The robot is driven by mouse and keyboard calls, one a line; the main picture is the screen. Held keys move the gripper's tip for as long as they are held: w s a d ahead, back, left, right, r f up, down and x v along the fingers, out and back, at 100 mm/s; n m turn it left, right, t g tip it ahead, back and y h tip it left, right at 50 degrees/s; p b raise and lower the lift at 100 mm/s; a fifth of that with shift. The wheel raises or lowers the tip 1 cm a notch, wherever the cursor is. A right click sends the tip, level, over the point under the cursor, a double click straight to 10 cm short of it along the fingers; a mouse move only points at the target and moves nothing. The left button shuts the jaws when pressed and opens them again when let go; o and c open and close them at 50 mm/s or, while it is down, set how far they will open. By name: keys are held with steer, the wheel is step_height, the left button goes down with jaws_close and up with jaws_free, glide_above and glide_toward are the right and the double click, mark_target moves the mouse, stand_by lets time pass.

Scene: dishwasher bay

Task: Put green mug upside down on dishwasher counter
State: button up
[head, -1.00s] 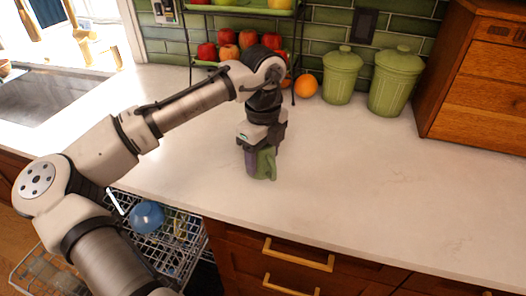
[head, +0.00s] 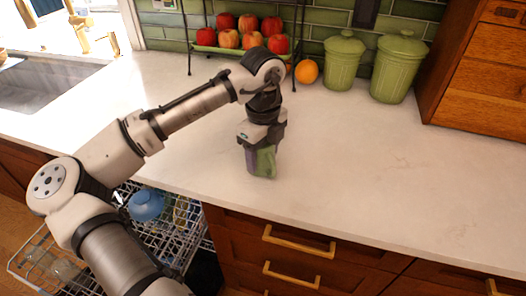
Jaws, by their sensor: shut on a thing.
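The green mug (head: 265,163) is at the counter's surface near the front edge, below my gripper (head: 261,150). My gripper points down and is shut on the mug, its fingers covering part of it. Which way up the mug is, I cannot tell. It appears to touch the pale counter (head: 370,170) above the dishwasher, but exact contact is hard to see. The dishwasher rack (head: 185,225) is pulled out below the counter at lower left, partly hidden by my arm, with a blue bowl (head: 146,205) in it.
A rack with apples (head: 240,38), an orange (head: 306,71) and two green canisters (head: 343,62) (head: 399,68) stand at the back. A wooden cabinet (head: 480,80) is at right. A sink (head: 50,85) is at left. The counter right of the mug is clear.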

steer(key=shift+f, duration=0.55)
steer(key=o, duration=1.1)
steer(key=shift+c, duration=0.2)
steer(key=shift+r, duration=0.1)
